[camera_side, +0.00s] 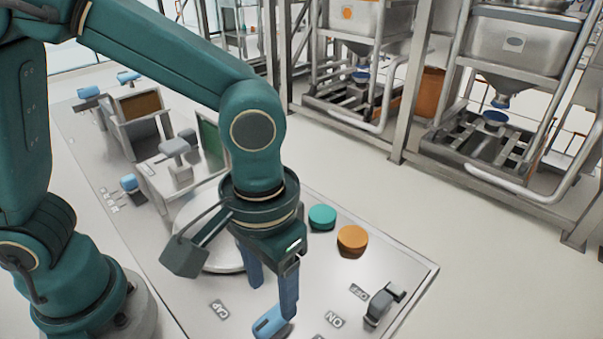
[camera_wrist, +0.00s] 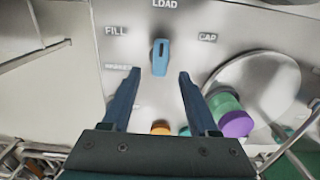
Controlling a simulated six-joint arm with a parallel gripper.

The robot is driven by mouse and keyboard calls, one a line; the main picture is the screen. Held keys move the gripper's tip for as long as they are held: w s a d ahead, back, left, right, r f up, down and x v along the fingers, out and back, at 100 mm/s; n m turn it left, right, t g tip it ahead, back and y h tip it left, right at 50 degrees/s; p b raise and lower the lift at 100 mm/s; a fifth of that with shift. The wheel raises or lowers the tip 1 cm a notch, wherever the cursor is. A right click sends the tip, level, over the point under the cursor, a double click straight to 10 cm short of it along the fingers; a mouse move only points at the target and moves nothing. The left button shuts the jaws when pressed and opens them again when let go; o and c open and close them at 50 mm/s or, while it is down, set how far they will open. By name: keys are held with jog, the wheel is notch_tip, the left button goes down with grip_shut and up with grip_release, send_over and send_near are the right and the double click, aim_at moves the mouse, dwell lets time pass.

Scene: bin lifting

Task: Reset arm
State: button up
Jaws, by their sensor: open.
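My gripper (camera_side: 270,298) hangs fingers-down over the grey panel (camera_side: 405,262) in the side view. In the wrist view my gripper (camera_wrist: 160,74) is open and its two dark blue fingers are apart with nothing held. A blue knob (camera_side: 268,323) sits on the panel close by the fingertips; one finger partly overlaps it in the side view. In the wrist view the knob (camera_wrist: 160,58) appears between and just beyond the fingertips, pointing at the LOAD label. FILL and CAP labels lie either side. I cannot tell exactly how high the fingertips are.
A teal puck (camera_side: 322,217) and an orange puck (camera_side: 352,240) stand behind my gripper. A grey switch (camera_side: 384,303) is by the ON and OFF labels. A round plate (camera_wrist: 265,88) carries green and purple pieces (camera_wrist: 236,123). Metal hopper frames (camera_side: 515,45) stand beyond the panel.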

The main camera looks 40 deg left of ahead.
jog(key=s+a+r+t, duration=0.2)
jog(key=a+r+t, duration=0.3)
jog(key=a, duration=0.8)
notch_tip(320, 180, up, 2)
jog(key=shift+a+r+t, duration=0.1)
jog(key=shift+a+t, duration=0.15)
jog(key=shift+t, duration=0.05)
